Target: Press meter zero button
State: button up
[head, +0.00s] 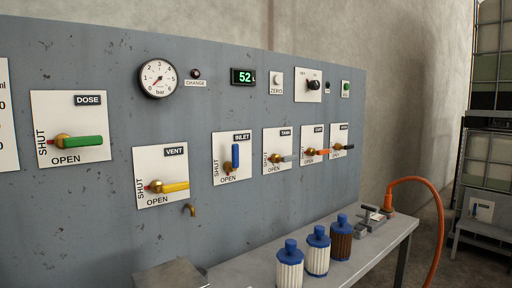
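The meter zero button is a pale round button (276,79) on a white plate labelled ZERO, on the upper part of the grey panel (225,100). The meter display (243,77) is just left of it and reads 52 in green digits, with a small unit mark too small to read. Nothing touches or covers the button. My gripper is not in the head view.
A pressure gauge (158,78) is at upper left, a black rotary knob (313,85) right of the button. Several valve handles, including yellow (175,187) and blue (235,156), jut out below. Blue-capped filters (318,255) stand on the bench (245,268).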

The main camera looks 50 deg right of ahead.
aim_at(277, 79)
jog(key=z, duration=1.65)
